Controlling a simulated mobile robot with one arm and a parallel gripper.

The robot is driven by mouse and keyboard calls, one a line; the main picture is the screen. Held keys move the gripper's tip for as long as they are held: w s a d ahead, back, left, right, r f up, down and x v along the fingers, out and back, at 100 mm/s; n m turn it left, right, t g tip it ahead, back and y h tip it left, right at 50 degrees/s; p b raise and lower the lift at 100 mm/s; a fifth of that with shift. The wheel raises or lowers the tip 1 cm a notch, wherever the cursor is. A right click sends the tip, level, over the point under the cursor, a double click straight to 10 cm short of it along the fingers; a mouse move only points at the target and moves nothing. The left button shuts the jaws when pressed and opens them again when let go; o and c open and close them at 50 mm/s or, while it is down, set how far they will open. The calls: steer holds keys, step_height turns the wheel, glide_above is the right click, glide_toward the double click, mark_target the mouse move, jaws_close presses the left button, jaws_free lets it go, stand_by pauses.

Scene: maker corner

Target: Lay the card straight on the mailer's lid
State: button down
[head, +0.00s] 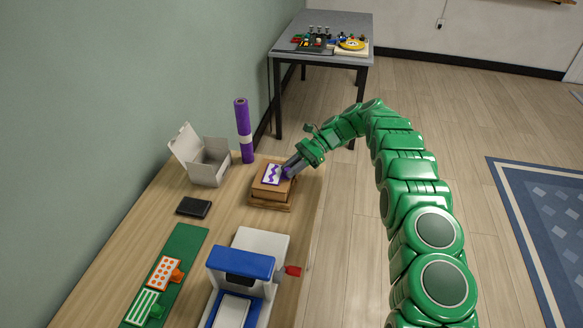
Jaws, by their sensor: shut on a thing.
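The card (272,175), white with a purple zigzag, is at the top of the brown mailer (259,191), over its lid. My gripper (287,171) is shut on the card at its right edge, coming in from the upper right. The card looks roughly in line with the lid, but I cannot tell whether it lies flat on it or is held just above. The gripper hides part of the lid's right side. The mailer sits on a wooden base (270,207) near the table's right edge.
An open white box (209,172) and a purple roll (243,135) stand behind. A black flat object (194,207) lies to the left. A blue-and-white machine (241,264) stands in front. A green mat (184,250) holds orange-dotted and green-striped cards.

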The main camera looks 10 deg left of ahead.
steer(key=c, duration=0.9)
jaws_free()
step_height(320, 180, up, 3)
steer(key=shift+r, duration=0.15)
steer(key=s+d+r, duration=0.5)
steer(key=s+r, duration=0.4)
steer(key=s, duration=0.3)
steer(key=shift+s+d+r, duration=0.35)
steer(key=shift+d, duration=0.05)
